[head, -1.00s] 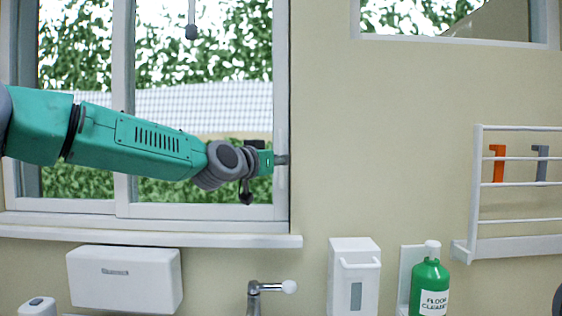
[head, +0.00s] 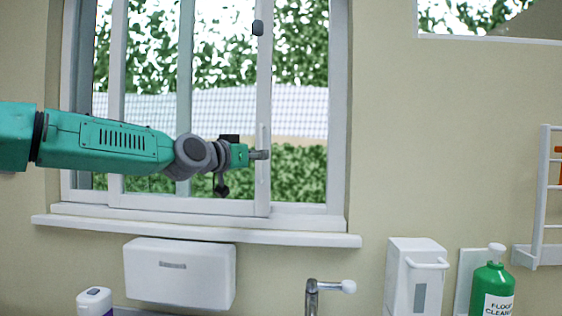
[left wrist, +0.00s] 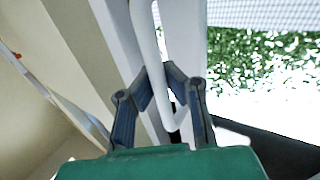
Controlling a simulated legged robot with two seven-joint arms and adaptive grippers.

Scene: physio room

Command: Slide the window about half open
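The window's sliding sash (head: 264,60) has a white frame and stands away from the right jamb (head: 338,110), leaving an open gap about a third as wide as the sash. Its upright white bar handle (head: 262,138) is on the sash's right edge. It also shows in the left wrist view (left wrist: 147,40), where it runs down between the fingers. My left gripper (head: 263,155) is at the handle; in the left wrist view the gripper (left wrist: 157,72) has a finger on each side, tips closed in against the bar. My right gripper is not in view.
The window sill (head: 200,229) runs below the sash. A white wall rack (head: 545,200) is at the right.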

